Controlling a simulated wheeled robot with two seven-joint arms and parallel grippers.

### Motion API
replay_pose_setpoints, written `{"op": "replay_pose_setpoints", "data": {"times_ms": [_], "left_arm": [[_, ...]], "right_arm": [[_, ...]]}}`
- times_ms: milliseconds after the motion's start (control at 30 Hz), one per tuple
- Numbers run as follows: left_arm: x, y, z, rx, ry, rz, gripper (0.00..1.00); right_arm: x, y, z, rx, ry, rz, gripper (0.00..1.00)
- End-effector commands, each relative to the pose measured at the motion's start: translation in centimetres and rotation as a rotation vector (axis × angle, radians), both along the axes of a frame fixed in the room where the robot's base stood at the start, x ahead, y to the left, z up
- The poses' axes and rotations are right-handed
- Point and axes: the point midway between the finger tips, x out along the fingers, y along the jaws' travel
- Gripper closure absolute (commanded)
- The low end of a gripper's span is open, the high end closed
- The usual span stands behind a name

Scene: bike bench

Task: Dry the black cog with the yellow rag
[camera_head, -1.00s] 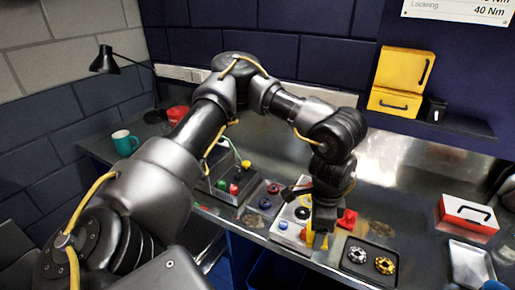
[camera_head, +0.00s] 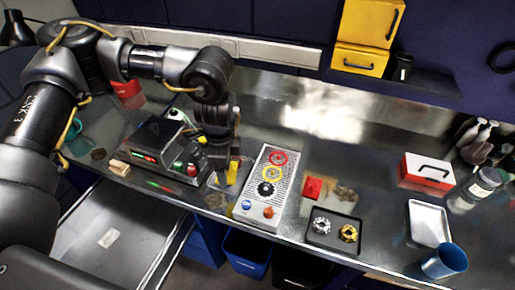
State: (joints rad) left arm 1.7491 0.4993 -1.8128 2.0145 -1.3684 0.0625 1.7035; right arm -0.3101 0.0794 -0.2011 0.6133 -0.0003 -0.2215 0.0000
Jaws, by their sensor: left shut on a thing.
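The black cog (camera_head: 265,188) lies on a light grey perforated rack (camera_head: 274,208), the nearest of a row with a yellow cog (camera_head: 271,174) and a red cog (camera_head: 279,158) behind it. My left gripper (camera_head: 224,176) points down just left of the rack, apart from the black cog. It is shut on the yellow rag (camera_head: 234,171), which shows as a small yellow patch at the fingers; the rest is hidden. My right gripper is not in view.
A blue button (camera_head: 247,205) and a red-orange button (camera_head: 268,212) sit on the rack's front. A red cloth (camera_head: 312,187) and a dark tray (camera_head: 333,241) with silver and gold cogs lie to the right. A black box with buttons (camera_head: 158,148) stands left. A blue cup (camera_head: 445,262) stands front right.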

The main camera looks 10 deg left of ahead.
Motion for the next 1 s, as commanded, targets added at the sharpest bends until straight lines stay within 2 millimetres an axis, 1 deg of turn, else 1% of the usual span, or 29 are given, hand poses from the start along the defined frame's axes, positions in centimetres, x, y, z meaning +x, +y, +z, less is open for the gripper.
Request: {"op": "replay_pose_setpoints", "data": {"times_ms": [33, 100, 200, 300, 400, 500, 600, 833, 1000], "left_arm": [[0.3, -1.2, 1.8, 0.002, 0.004, -0.115, 0.54], [0.8, -2.7, 2.3, 0.004, 0.004, -0.294, 0.54], [1.3, -4.7, 3.0, 0.007, 0.006, -0.537, 0.54], [1.5, -6.5, 3.4, 0.006, 0.008, -0.740, 0.54], [1.6, -7.8, 3.5, 0.004, 0.011, -0.894, 0.54], [1.6, -8.6, 3.5, 0.003, 0.013, -0.988, 0.54], [1.6, -9.0, 3.4, 0.003, 0.014, -1.035, 0.54], [1.6, -9.0, 3.0, 0.003, 0.013, -1.044, 0.54], [1.6, -8.9, 2.1, 0.003, 0.014, -1.041, 0.54]], "right_arm": [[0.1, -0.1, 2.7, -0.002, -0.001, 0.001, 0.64], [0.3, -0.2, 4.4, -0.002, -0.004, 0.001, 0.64], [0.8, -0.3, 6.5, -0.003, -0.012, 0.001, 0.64], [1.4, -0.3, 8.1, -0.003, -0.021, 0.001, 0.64], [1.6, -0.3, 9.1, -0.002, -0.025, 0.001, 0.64], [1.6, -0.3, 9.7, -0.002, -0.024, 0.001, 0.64], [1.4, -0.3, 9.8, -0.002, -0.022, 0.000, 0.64], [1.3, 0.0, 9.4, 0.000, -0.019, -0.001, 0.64], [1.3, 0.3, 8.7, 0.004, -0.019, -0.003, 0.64]]}}
